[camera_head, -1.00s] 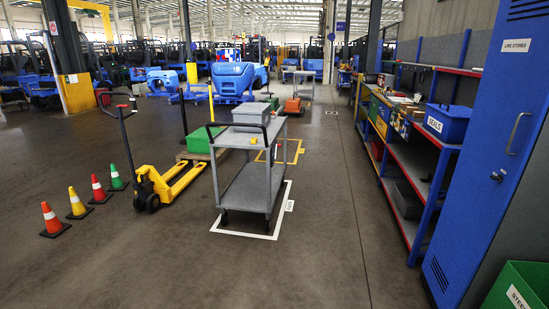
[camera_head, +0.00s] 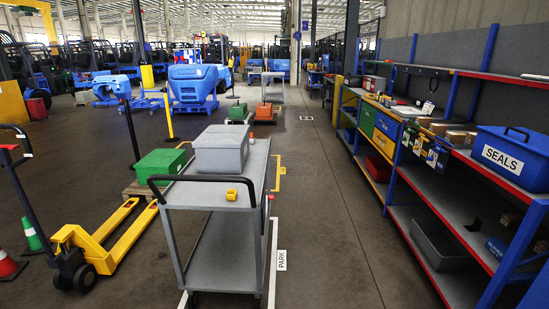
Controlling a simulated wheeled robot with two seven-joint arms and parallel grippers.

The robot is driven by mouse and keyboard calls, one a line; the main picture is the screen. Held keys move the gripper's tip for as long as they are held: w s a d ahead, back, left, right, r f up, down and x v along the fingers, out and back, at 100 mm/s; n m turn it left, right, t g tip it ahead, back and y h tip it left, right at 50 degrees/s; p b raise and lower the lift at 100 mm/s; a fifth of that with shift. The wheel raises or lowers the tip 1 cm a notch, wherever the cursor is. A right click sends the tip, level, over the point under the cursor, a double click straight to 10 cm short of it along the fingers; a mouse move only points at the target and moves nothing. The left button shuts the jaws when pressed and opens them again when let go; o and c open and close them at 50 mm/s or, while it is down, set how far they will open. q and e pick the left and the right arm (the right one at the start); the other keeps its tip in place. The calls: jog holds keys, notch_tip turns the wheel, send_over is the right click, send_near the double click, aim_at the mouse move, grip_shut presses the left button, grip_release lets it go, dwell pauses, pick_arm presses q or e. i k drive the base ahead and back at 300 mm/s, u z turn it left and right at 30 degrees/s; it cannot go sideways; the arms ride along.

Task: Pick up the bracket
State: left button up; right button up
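A small yellow piece (camera_head: 231,195) sits on the top shelf of a grey cart (camera_head: 205,194), near its handle end. It is too small to tell whether it is the bracket. I cannot make out any other thing that is clearly a bracket. Neither of my grippers shows in the head view.
A grey box (camera_head: 221,150) stands on the cart's top shelf. A yellow pallet jack (camera_head: 112,236) stands left of the cart, with a green box (camera_head: 161,163) beyond it. Shelving with a blue SEALS bin (camera_head: 512,155) lines the right. The floor aisle (camera_head: 325,215) between is clear.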

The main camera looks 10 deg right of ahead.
aim_at(477, 225)
jog(key=z, duration=0.3)
jog(key=i, duration=1.75)
jog(key=z, duration=1.8)
jog(key=i, duration=1.05)
jog(key=z, duration=1.05)
